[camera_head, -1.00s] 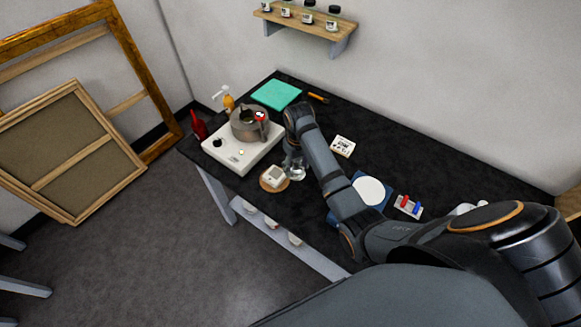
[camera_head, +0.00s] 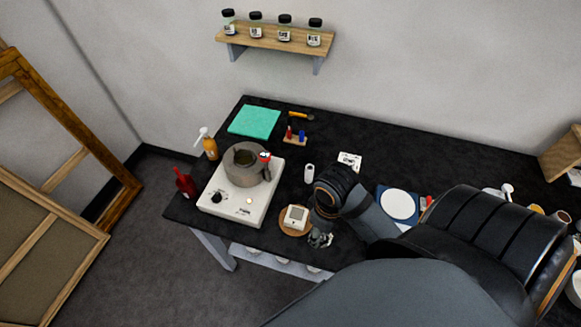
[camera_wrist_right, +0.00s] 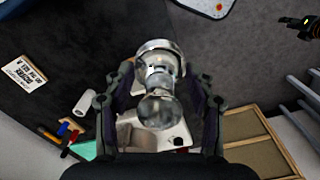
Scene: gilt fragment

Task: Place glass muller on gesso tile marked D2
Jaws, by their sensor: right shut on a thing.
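The glass muller (camera_wrist_right: 158,85), clear and shiny with a rounded knob and wider end, is between the fingers of my right gripper (camera_wrist_right: 155,105), which is shut on it. In the head view my right gripper (camera_head: 322,212) is at the table's front edge, right of the cork pad, with part of the glass (camera_head: 320,238) below it. Whether the muller touches the table is unclear. I cannot make out a D2 mark; a small white lettered card (camera_head: 349,161) lies behind the gripper. A dark piece, possibly my left gripper (camera_wrist_right: 300,25), shows in the wrist view.
A white hotplate (camera_head: 229,208) bears a grey pot (camera_head: 246,175). A white device (camera_head: 296,216) sits on a round cork pad (camera_head: 285,229). A white cylinder (camera_head: 309,173), a red-and-blue rack (camera_head: 296,138) and a blue mat with a white disc (camera_head: 398,204) stand nearby.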

